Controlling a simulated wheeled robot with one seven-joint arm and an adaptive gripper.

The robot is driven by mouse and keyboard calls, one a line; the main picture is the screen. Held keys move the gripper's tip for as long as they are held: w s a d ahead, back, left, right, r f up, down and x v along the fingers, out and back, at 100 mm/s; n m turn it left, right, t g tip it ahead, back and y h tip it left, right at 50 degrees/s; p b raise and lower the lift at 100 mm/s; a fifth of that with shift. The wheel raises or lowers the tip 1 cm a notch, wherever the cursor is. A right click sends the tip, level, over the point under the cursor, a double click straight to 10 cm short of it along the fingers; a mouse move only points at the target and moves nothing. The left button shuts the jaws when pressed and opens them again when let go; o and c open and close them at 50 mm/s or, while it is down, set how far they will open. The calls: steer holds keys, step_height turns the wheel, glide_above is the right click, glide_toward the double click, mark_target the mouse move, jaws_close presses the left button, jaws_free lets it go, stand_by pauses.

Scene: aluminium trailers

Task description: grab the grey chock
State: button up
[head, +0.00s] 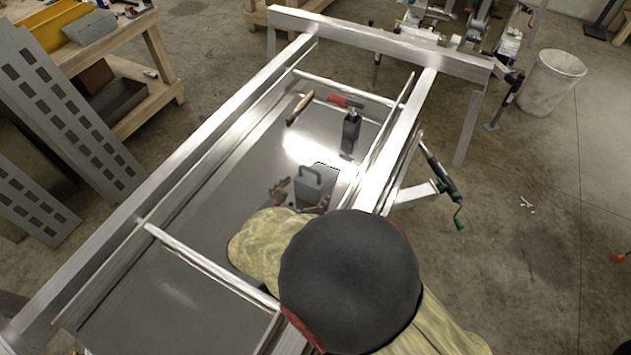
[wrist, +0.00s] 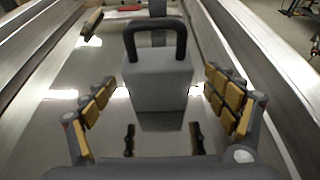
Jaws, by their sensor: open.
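The grey chock (head: 316,186) is a block with a loop handle on top. It stands upright on the shiny metal floor of the trailer frame. In the wrist view the chock (wrist: 158,85) is straight ahead, with its dark handle rising above the fingers. My gripper (wrist: 160,98) is open, with one yellow-padded finger to the left of the block and one to the right. Gaps show on both sides, and I cannot tell how far the block is between the fingers. In the head view my arm hides most of the gripper.
A dark upright object (head: 351,133) stands farther back, near a red-handled tool (head: 345,102) and a brown wooden-looking piece (head: 299,109). Aluminium rails (head: 180,160) border the floor on both sides. A crossbar (head: 210,267) lies nearer. The floor left of the chock is clear.

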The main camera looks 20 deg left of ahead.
mark_target(319, 170)
steer(key=x, duration=0.6)
steer(key=shift+w+a+f, duration=0.1)
steer(key=shift+w+a, duration=0.05)
steer(key=shift+c, duration=1.1)
steer(key=c, duration=1.5)
steer(key=shift+c, duration=0.4)
